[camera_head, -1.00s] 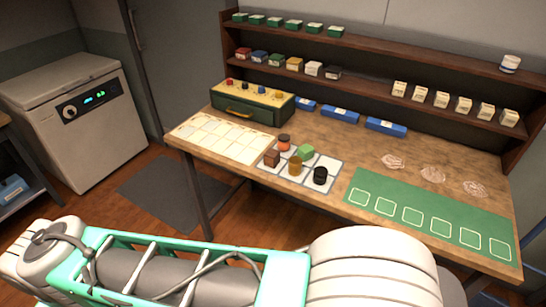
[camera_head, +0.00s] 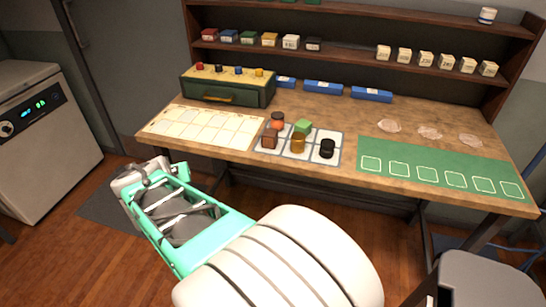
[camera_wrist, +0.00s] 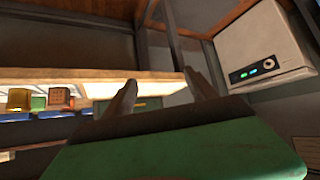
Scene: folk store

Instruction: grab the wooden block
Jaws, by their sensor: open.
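The wooden block (camera_head: 269,142) is a small brown cube at the left of a pale gridded mat (camera_head: 284,154) on the workbench. It also shows in the wrist view as a brown cube (camera_wrist: 62,96) at the left, beside an amber jar (camera_wrist: 20,98). My gripper (camera_wrist: 162,91) shows two separated fingers in the wrist view, open with nothing between them. The block is left of both fingers and apart from them. The wrist picture appears upside down, with the floor at the top. My gripper's fingers cannot be made out in the head view.
Around the block on the mat stand an orange-red jar with a dark lid (camera_head: 277,122), a green cube (camera_head: 303,127), an amber jar (camera_head: 298,143) and a black jar (camera_head: 327,148). A green drawer box (camera_head: 228,88) stands behind. A grey stool (camera_head: 482,278) is at lower right.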

